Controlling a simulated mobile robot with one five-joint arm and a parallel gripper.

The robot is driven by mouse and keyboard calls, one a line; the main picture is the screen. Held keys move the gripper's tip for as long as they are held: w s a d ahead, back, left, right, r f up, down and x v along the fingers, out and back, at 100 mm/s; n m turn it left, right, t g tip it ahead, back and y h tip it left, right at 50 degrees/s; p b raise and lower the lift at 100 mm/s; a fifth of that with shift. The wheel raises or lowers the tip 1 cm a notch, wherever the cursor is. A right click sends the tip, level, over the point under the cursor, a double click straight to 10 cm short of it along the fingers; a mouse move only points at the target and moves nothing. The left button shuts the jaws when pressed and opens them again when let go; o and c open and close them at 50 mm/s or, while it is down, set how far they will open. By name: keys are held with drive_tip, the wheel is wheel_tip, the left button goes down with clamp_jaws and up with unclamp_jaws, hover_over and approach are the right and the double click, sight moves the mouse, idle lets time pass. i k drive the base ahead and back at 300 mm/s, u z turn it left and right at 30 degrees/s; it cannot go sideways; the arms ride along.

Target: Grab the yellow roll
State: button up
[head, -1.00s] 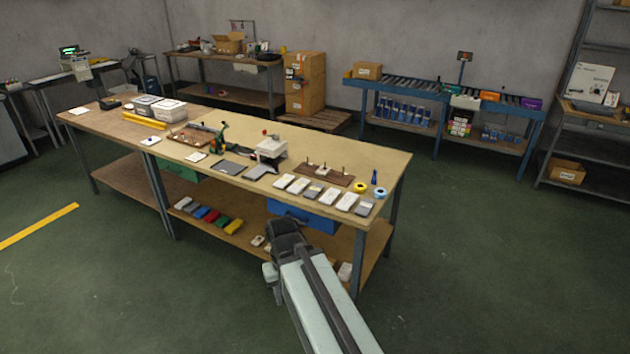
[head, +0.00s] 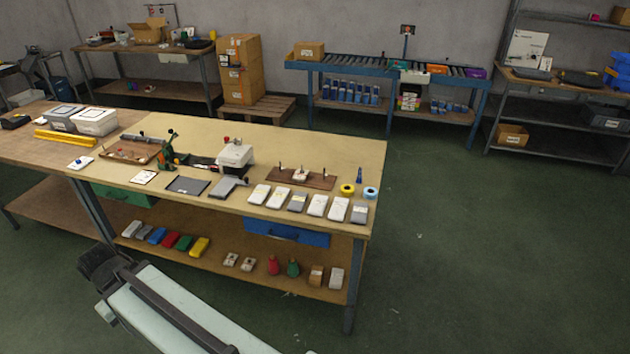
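The yellow roll (head: 347,189) lies on the worktable (head: 330,145) near its right end. It is a small yellow ring with a dark centre.
White and grey packets (head: 318,205) line the front edge left of the rolls. A brown board with pegs (head: 302,178) lies behind them. A lower shelf (head: 200,220) holds several small items. The green floor (head: 470,250) right of the table is clear.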

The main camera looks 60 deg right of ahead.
sight(346, 190)
drive_tip(key=z, duration=0.1)
drive_tip(key=i, duration=1)
drive_tip(key=z, duration=0.6)
drive_tip(key=k, duration=0.65)
drive_tip(key=z, duration=0.25)
drive_tip(key=i, duration=0.65)
drive_tip(key=u, duration=0.15)
